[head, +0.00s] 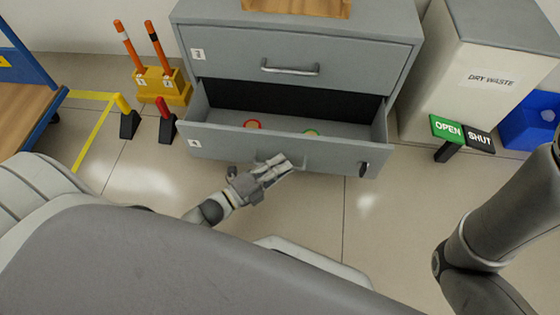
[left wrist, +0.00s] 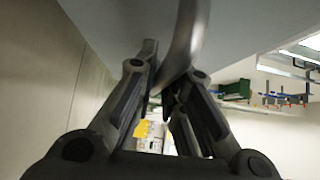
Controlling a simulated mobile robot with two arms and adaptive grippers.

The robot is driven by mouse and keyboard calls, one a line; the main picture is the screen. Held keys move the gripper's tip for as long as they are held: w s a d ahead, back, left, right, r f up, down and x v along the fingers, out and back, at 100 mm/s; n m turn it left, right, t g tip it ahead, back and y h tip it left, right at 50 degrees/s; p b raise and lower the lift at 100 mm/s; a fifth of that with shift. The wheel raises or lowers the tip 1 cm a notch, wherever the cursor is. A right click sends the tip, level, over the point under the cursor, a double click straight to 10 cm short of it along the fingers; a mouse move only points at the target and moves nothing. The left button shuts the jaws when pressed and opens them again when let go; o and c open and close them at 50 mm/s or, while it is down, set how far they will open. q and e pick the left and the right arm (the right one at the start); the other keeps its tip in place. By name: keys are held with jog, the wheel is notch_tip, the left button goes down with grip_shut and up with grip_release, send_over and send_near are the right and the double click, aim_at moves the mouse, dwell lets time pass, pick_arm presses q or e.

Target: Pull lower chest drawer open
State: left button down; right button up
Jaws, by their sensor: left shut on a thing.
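The grey chest (head: 300,42) stands ahead with its upper drawer (head: 235,55) closed. The lower drawer (head: 225,140) is pulled out, with its dark inside showing and a red ring (head: 252,124) and a green ring (head: 311,133) lying in it. My left gripper (head: 279,168) is at the lower drawer's front, shut on its handle, which it mostly hides in the head view. In the left wrist view the curved grey handle (left wrist: 188,35) runs down between the fingers of my left gripper (left wrist: 160,88). My right gripper is out of view.
A yellow holder (head: 162,88) with orange posts stands left of the chest. At right are a dry waste bin (head: 470,75), an open/shut sign (head: 447,129) and a blue bin (head: 525,125). The floor before the drawer's right part is clear.

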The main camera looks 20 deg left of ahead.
pick_arm(q)
jog(key=c, duration=1.5)
grip_release()
jog(key=shift+v, duration=6)
jog(key=shift+r, duration=0.1)
